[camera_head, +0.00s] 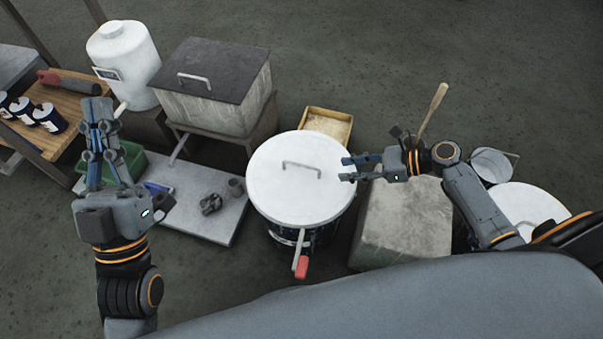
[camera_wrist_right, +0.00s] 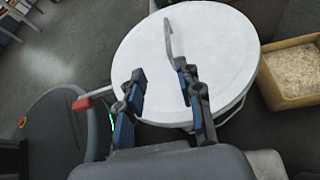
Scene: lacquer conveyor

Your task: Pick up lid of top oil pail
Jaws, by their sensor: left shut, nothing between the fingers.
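A dark pail (camera_head: 322,236) stands in the middle of the head view. Its round white lid (camera_head: 275,188) lies on top, with a thin metal handle (camera_head: 302,165) across the middle. The lid (camera_wrist_right: 225,50) and handle (camera_wrist_right: 168,38) also show in the right wrist view. My right gripper (camera_head: 345,168) is open over the lid's right side, its fingers pointing left toward the handle. In the wrist view (camera_wrist_right: 158,72) nothing is between its fingers, and the handle lies beyond them. My left gripper (camera_head: 98,105) is shut and empty at the left, pointing up, away from the pail.
A lidded tank (camera_head: 215,85), white canister (camera_head: 125,60) and green bin (camera_head: 125,160) are left. Another white lid (camera_head: 530,205) is far right.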

